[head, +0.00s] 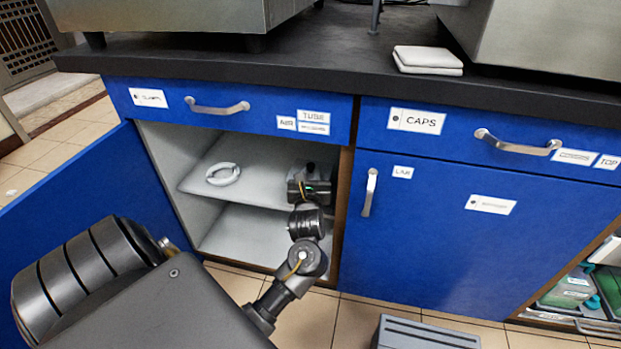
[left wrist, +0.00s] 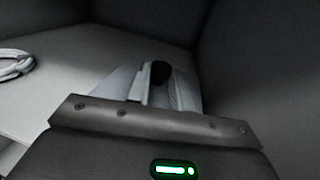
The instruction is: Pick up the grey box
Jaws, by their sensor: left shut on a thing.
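The grey box (head: 324,173) is on the upper shelf (head: 205,179) of the open cabinet, at its right side, mostly hidden by my left gripper. A small black knob (head: 311,166) shows at its top. My left gripper (head: 309,184) reaches into the cabinet and is shut on the box. In the left wrist view, the black knob (left wrist: 160,72) shows between the pale fingers; the box's outline is hard to make out there. Whether the box touches the shelf cannot be told. My right gripper is not in view.
A white ring-shaped item (head: 223,174) lies on the shelf left of the gripper. The blue cabinet door (head: 85,185) stands open at the left. The cabinet's right wall is close beside the gripper. Drawers and the dark worktop (head: 270,75) are above.

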